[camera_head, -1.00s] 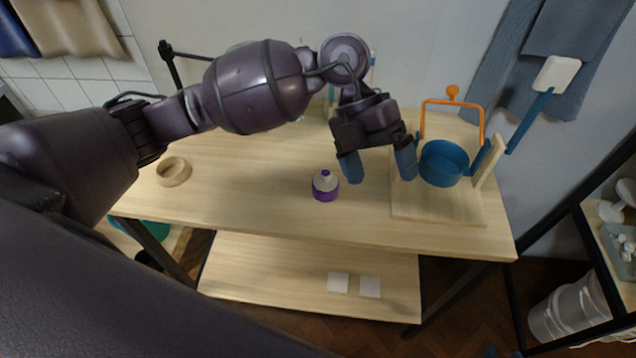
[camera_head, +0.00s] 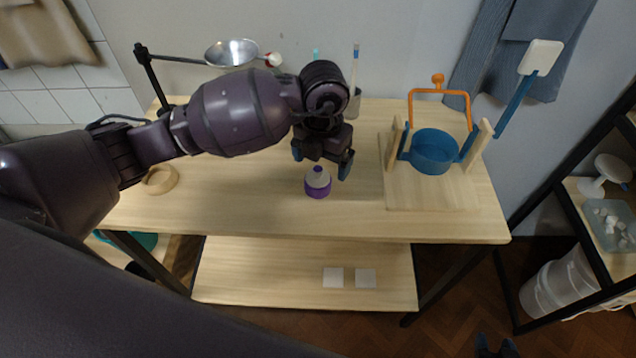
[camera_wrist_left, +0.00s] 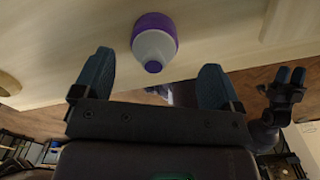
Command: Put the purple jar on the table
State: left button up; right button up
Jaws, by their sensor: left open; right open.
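The purple jar (camera_head: 318,186), with a white cone-shaped top and a purple knob, stands upright on the wooden table (camera_head: 240,205), near its front middle. My left gripper (camera_head: 321,160) is open just above and behind it. In the left wrist view, the jar (camera_wrist_left: 155,36) shows between the spread blue fingertips of the left gripper (camera_wrist_left: 157,66), and no contact is visible. My right gripper (camera_head: 495,347) is open and low at the bottom edge of the head view, far from the jar. It also shows at the right of the left wrist view (camera_wrist_left: 291,75).
A blue pot (camera_head: 433,157) hangs in a frame with an orange handle on a wooden board (camera_head: 425,199) at the table's right. A wooden ring (camera_head: 162,182) lies at the left. A metal bowl (camera_head: 231,50) sits on an arm behind. The table front is clear.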

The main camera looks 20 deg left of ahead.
aim_at(317, 178)
pick_arm(q)
jog(key=shift+s+a+f, duration=0.1)
jog(key=shift+a+f, duration=0.05)
jog(key=shift+f, duration=0.8)
jog(key=shift+s+a+f, duration=0.1)
jog(key=shift+s+f, duration=0.05)
jog(key=shift+f, duration=0.85)
jog(key=shift+s+a+f, duration=0.1)
jog(key=shift+a+f, duration=0.05)
jog(key=shift+f, duration=0.8)
